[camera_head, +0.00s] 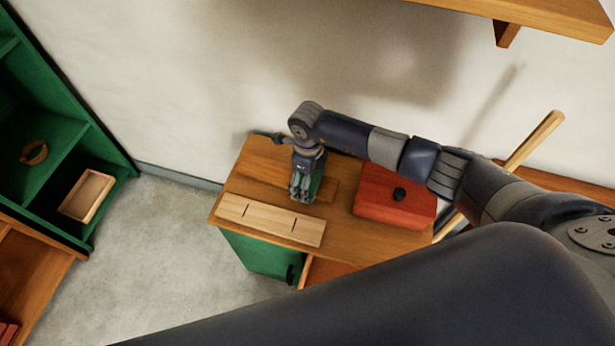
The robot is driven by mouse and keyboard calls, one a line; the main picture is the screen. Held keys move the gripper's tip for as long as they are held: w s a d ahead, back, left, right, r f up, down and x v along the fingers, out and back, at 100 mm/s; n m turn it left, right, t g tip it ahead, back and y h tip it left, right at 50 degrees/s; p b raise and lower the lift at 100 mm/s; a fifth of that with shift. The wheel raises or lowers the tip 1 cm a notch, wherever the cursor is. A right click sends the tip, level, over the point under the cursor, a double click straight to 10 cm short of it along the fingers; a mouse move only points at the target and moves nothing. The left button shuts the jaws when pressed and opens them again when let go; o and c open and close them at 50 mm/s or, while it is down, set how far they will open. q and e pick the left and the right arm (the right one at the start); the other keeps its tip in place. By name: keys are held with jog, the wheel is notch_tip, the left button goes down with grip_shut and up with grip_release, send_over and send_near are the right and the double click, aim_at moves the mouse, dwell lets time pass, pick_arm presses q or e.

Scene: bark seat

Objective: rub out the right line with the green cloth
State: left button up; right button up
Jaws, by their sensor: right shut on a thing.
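A pale wooden board (270,221) lies along the near left edge of a small wooden-topped cabinet. It bears two short dark lines: the left line (247,211) and the right line (294,224). My right gripper (301,196) points down over the cabinet top, just behind the board and near the right line. It is shut on the green cloth (317,186), of which only a strip shows beside the fingers. I cannot tell whether the cloth touches the surface. My left gripper is out of view.
A red box (395,205) with a black knob stands on the cabinet top (257,165), right of the gripper. Below is a green cabinet front (262,256). A green shelf (98,147) with a wooden tray (87,195) stands left. A wooden shelf (550,12) hangs above right.

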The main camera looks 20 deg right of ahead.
jog(key=shift+f+b, duration=0.35)
jog(key=shift+f, duration=0.15)
jog(key=shift+w, duration=0.1)
